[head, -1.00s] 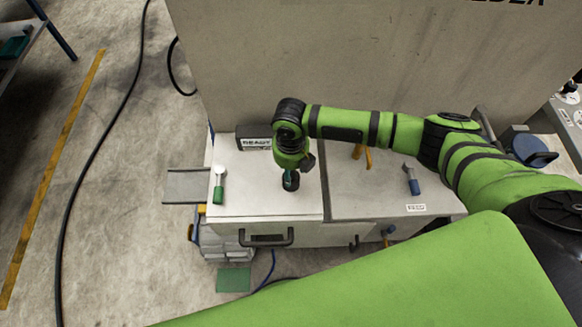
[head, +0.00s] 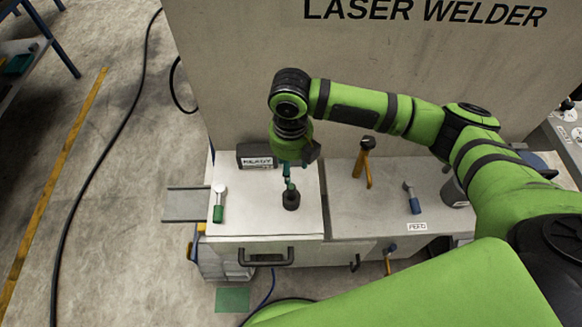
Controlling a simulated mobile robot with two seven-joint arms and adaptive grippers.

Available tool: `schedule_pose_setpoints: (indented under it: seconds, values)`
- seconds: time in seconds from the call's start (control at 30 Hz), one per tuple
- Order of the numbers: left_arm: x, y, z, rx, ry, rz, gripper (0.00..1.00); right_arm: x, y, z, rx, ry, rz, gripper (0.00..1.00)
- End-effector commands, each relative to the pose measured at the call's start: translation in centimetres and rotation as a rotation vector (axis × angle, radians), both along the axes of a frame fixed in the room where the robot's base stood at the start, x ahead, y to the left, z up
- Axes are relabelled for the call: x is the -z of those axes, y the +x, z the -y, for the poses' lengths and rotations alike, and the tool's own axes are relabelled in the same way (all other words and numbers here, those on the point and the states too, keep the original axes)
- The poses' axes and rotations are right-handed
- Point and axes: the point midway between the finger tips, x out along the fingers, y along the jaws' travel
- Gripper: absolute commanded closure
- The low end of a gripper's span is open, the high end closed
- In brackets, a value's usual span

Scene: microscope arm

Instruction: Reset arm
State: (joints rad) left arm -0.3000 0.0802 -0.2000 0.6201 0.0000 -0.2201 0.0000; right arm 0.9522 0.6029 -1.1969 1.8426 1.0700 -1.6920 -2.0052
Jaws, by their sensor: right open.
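My right gripper (head: 287,166) points down over the white top (head: 252,212) of the cabinet. A short black cylinder (head: 291,200) stands upright on that top, just below it. A thin teal-green piece shows between gripper and cylinder; I cannot tell whether it belongs to the fingers or to the cylinder. The gripper is open, but its fingertips are small and partly hidden by the wrist. I cannot make out a microscope arm. My left gripper is out of view.
A green-handled tool (head: 219,205), a READY sign (head: 257,157), an orange-handled tool (head: 366,160) and a blue-handled tool (head: 412,200) surround the work area. The laser welder wall (head: 235,85) rises behind. A grey side shelf (head: 186,205) juts left.

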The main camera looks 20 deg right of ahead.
Motion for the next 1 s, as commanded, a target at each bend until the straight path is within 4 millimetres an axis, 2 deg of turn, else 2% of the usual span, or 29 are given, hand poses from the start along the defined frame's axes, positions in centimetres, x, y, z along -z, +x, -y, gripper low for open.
schedule_pose_setpoints:
  seconds: [0.5, 0.57, 0.67, 0.77, 0.9, 1.0]
  values:
    - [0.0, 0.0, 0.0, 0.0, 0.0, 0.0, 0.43, 0.1, 0.0, -0.1, 0.002, 0.002, -0.001, 0.51]
    - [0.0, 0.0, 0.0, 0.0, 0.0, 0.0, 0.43, 0.3, -0.3, -0.4, 0.016, 0.011, -0.001, 0.51]
    - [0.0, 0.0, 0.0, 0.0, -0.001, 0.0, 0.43, 1.1, -1.4, -2.1, 0.093, 0.058, 0.004, 0.51]
    - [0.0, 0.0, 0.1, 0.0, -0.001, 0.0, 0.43, 2.1, -3.2, -4.8, 0.265, 0.146, 0.009, 0.51]
    - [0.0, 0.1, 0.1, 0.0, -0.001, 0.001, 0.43, 2.9, -5.6, -8.0, 0.634, 0.302, -0.007, 0.51]
    - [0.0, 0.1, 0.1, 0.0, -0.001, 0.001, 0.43, 3.1, -6.8, -9.0, 0.946, 0.4, -0.037, 0.51]
